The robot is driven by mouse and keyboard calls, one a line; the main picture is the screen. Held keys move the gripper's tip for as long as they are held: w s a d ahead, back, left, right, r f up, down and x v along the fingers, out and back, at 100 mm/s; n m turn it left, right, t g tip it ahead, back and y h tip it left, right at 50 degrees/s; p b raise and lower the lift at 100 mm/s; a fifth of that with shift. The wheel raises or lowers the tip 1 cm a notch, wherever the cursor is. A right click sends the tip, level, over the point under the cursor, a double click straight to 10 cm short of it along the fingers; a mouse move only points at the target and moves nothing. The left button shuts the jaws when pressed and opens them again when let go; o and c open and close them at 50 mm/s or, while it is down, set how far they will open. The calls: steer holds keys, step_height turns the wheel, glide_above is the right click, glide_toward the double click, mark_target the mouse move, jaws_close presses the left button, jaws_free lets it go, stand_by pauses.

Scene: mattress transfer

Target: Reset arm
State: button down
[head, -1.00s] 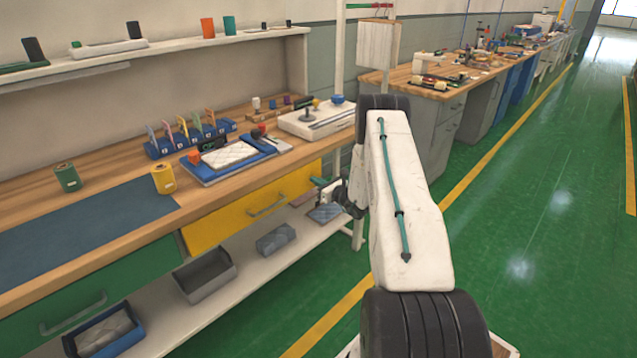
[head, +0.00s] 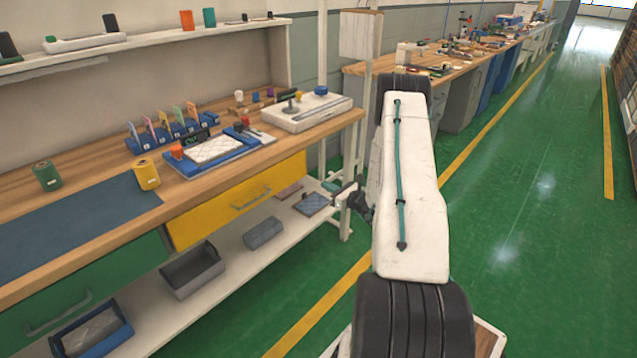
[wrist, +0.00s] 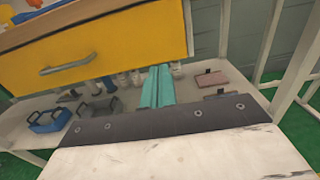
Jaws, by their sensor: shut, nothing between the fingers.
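My gripper (wrist: 157,88) shows in the wrist view as two teal fingers pressed together, with nothing between them. It points toward the lower shelf below the yellow drawer (wrist: 100,50). In the head view my white arm stands upright in front of the bench's right end, and my gripper (head: 331,187) is small and partly hidden beside the arm, near the bench's right leg. No object hangs from it.
The workbench (head: 90,190) with a yellow drawer (head: 240,198) lies to the left. Its lower shelf (head: 215,295) holds a grey bin (head: 192,272) and a blue bin (head: 92,335). The green floor (head: 540,230) to the right is clear.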

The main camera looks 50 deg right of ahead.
steer(key=shift+s, duration=0.4)
steer(key=s+a+r+n+g+y, duration=0.35)
steer(key=a+r+n+g, duration=0.2)
steer(key=a, duration=0.45)
steer(key=s+a+r+n+g+y, duration=0.3)
steer(key=a+r+n+g+y, duration=0.25)
steer(key=a, duration=0.45)
steer(key=s+a+r+n+g+y, duration=0.2)
steer(key=s+a+r+n+g, duration=0.15)
steer(key=a+r+n, duration=0.4)
steer(key=s+a+r+n+g+h, duration=0.1)
steer(key=s+a+r+n+h, duration=0.4)
steer(key=s+a+r+n, duration=0.3)
steer(key=s+a+r+n+g+h, duration=0.1)
steer(key=s+a+r+n+h, duration=0.5)
steer(key=s, duration=0.7)
steer(key=shift+s+a+r+n, duration=0.3)
steer(key=shift+a+r+n, duration=0.7)
steer(key=shift+r+n, duration=0.5)
